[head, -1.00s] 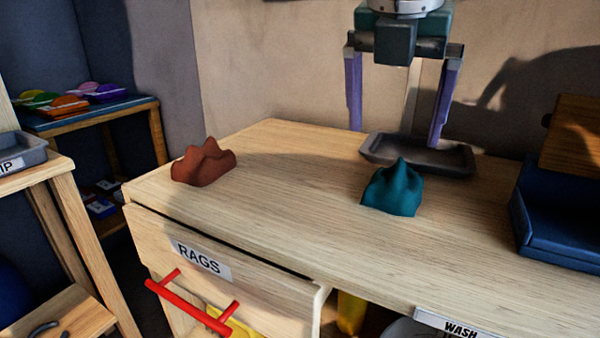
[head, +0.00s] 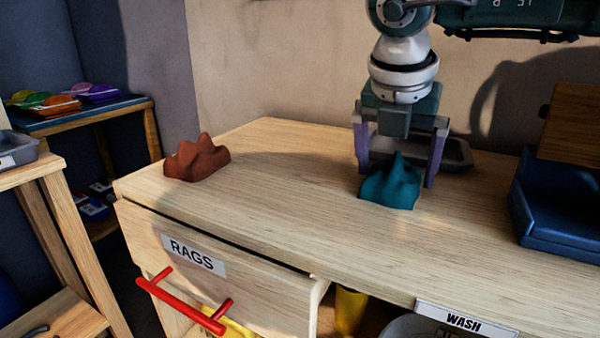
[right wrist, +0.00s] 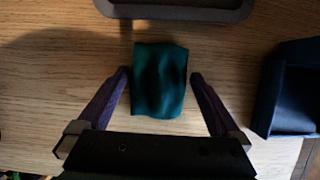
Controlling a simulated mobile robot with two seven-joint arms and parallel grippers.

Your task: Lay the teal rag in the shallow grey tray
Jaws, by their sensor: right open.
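The teal rag (head: 392,186) lies crumpled in a small peak on the wooden worktop. It also shows in the right wrist view (right wrist: 160,80). My right gripper (head: 398,176) is low over the worktop, open, with one purple finger on each side of the rag. In the right wrist view its fingertips (right wrist: 159,76) stand apart from the rag, with a gap on both sides. The shallow grey tray (head: 458,152) lies just behind the rag, partly hidden by my right gripper. Its near rim shows in the right wrist view (right wrist: 185,14). My left gripper is not in view.
A brown rag (head: 197,158) lies on the worktop at the left. A blue bin (head: 560,222) stands at the right edge. Below are a drawer labelled RAGS with a red handle (head: 182,305) and a WASH label (head: 465,320). The worktop between the two rags is clear.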

